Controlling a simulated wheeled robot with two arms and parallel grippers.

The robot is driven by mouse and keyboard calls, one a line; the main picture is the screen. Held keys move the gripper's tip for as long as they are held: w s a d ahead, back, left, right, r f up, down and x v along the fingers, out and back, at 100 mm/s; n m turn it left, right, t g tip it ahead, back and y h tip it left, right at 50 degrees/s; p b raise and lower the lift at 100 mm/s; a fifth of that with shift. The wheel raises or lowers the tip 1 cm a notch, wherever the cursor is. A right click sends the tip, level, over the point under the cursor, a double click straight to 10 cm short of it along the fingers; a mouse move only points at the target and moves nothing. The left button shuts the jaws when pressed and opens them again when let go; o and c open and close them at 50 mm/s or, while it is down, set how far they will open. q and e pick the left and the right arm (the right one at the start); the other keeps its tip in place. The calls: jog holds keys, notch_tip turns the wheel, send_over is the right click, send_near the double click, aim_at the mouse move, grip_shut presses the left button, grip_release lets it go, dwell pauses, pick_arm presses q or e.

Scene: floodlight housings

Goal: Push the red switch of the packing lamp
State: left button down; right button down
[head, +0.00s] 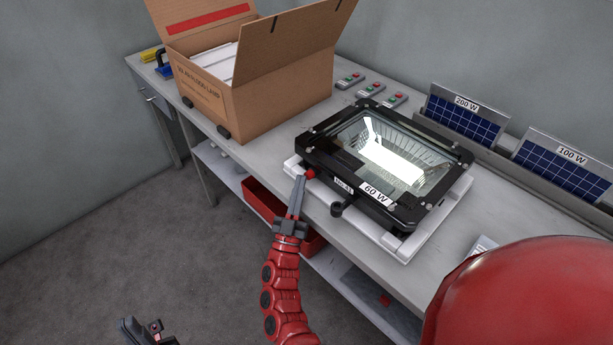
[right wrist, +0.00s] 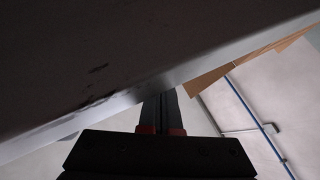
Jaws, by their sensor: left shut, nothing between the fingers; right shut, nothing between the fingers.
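The packing lamp is a black floodlight housing (head: 330,165) with a glass front and a 60 W label, lying on a white base on the bench. Its red switch (head: 311,174) is a small red knob at the near left edge of the housing. My right gripper (head: 300,177) is shut and empty, its fingertips right beside the red switch; I cannot tell whether they touch it. In the right wrist view its closed fingers (right wrist: 161,108) point toward a dark surface, and the switch is not seen. My left gripper (head: 130,327) is shut and empty, low over the floor at the bottom left.
An open cardboard box (head: 265,105) stands on the bench to the left of the lamp. Small control boxes with red and green buttons (head: 366,90) lie behind. Solar panels (head: 463,120) stand at the back right. Red bins (head: 262,200) sit on the shelf below.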

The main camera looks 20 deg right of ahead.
jog(key=shift+d+r, duration=0.15)
jog(key=shift+d, duration=0.15)
dwell(0.4)
jog(key=shift+d+r, duration=0.15)
dwell(0.4)
jog(key=shift+s+a+f, duration=0.1)
jog(key=shift+a+f, duration=0.1)
jog(key=shift+a, duration=0.25)
jog(key=shift+a+f, duration=0.1)
jog(key=shift+a, duration=0.2)
jog(key=a, duration=0.1)
jog(key=s+a+p, duration=0.1)
jog(key=a, duration=0.1)
jog(key=s+a, duration=0.1)
jog(key=shift+a, duration=0.4)
jog(key=shift+w, duration=0.1)
